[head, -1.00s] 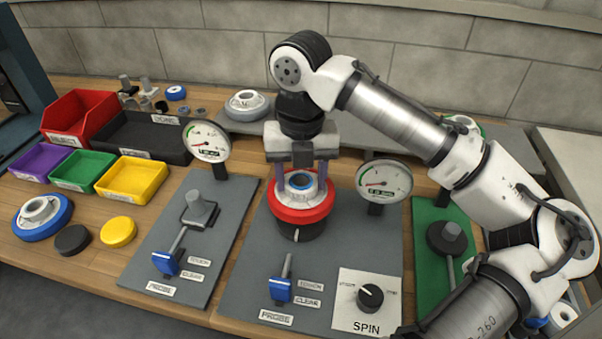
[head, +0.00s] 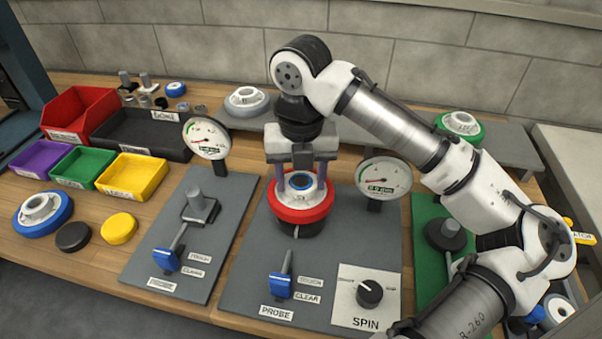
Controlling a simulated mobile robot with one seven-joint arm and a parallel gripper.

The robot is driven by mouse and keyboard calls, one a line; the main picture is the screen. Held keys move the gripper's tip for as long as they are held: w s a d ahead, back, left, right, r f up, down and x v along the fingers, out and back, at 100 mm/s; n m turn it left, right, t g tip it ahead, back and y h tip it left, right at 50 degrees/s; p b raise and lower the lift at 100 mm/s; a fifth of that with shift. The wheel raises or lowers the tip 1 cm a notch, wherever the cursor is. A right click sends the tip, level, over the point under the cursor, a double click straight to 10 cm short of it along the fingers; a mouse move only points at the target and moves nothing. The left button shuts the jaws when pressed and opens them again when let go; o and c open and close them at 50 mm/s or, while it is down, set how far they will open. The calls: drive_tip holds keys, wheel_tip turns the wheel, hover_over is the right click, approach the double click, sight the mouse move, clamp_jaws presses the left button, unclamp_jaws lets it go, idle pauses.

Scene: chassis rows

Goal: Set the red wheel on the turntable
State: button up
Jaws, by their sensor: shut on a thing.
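The red wheel (head: 300,214) has a red rim, a white hub and a blue ring at its centre. It sits level on or just above the black turntable (head: 300,231) on the middle grey panel; I cannot tell if a small gap remains. My gripper (head: 301,187) points down from above, its two fingers shut on the wheel's white hub from left and right. The wheel hides most of the turntable's top.
Round gauges stand at left (head: 206,138) and right (head: 384,178) of the wheel. In front are a blue-handled probe (head: 281,285) and a spin knob (head: 369,293). A grey wheel (head: 247,101) and a green wheel (head: 460,124) lie behind; a blue wheel (head: 43,211) lies far left.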

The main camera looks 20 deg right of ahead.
drive_tip(key=shift+f+b, duration=0.35)
drive_tip(key=shift+f, duration=0.35)
idle(0.7)
drive_tip(key=shift+f+b, duration=0.85)
drive_tip(key=shift+f, duration=0.5)
drive_tip(key=o, duration=1.5)
